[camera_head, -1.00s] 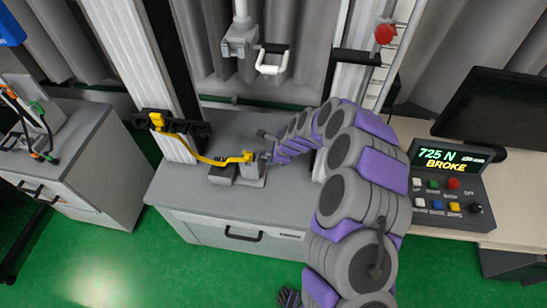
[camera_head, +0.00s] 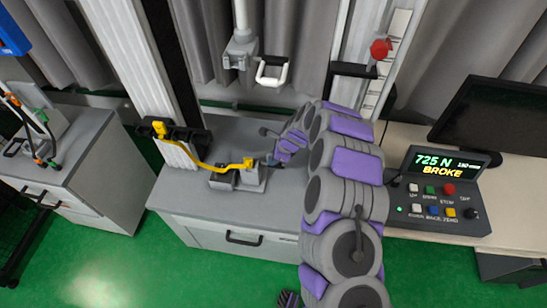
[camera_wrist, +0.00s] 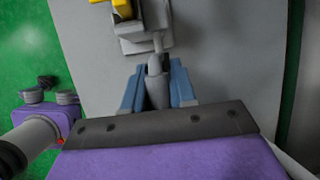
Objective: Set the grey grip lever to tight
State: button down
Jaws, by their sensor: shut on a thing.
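The grey grip lever (camera_wrist: 157,88) shows in the wrist view, running out from a grey vice-like fixture (camera_wrist: 145,43). My gripper (camera_wrist: 158,92) has its blue fingers on either side of the lever and is shut on it. In the head view my gripper (camera_head: 276,159) is at the right side of the fixture (camera_head: 247,182), on the grey bench. The lever is too small and too covered there to tell its angle. No tight marking is readable.
A white handle (camera_head: 271,73) hangs above the bench (camera_head: 190,212). A control box (camera_head: 440,195) at right reads 725 N, BROKE. A monitor (camera_head: 505,120) stands behind it.

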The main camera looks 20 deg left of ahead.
jog(key=shift+f, duration=0.1)
jog(key=c, duration=1)
grip_release()
jog(key=shift+w, duration=0.1)
jog(key=shift+r, duration=0.2)
jog(key=p+v, duration=0.4)
jog(key=v, duration=1.3)
jog(key=shift+w, duration=0.1)
